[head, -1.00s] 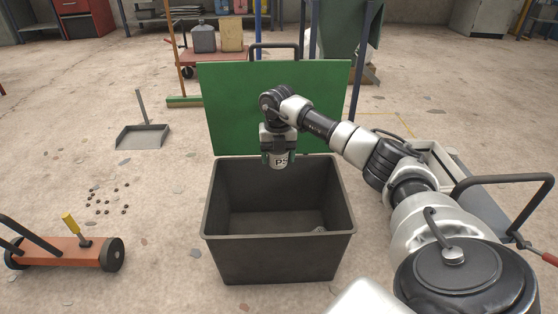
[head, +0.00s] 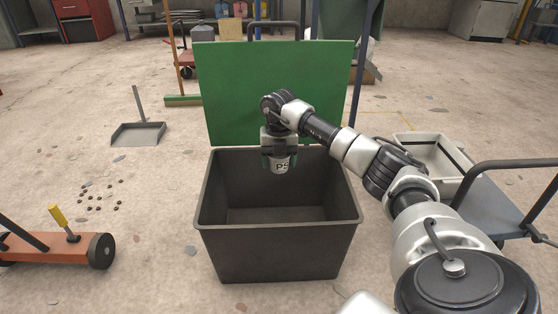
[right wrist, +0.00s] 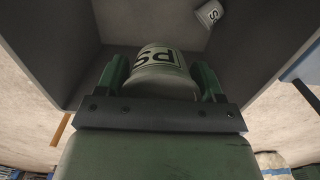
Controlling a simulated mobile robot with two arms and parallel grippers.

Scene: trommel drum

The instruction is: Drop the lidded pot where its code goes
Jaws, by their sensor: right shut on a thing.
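My right gripper (head: 280,163) is shut on a small grey-white pot (head: 280,167) with dark letters that read PS. It holds the pot over the back half of an open dark grey bin (head: 278,252). The bin's green lid (head: 273,95) stands raised behind it. In the right wrist view the pot (right wrist: 160,70) sits between the green fingers, its letters upside down. My left gripper is not in view.
A grey tray (head: 432,160) and a blue-grey cart (head: 490,205) stand at the right. A dustpan (head: 138,133), small scattered bits (head: 98,196) and an orange wheeled tool (head: 50,250) are on the floor at the left. A broom (head: 183,100) stands behind.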

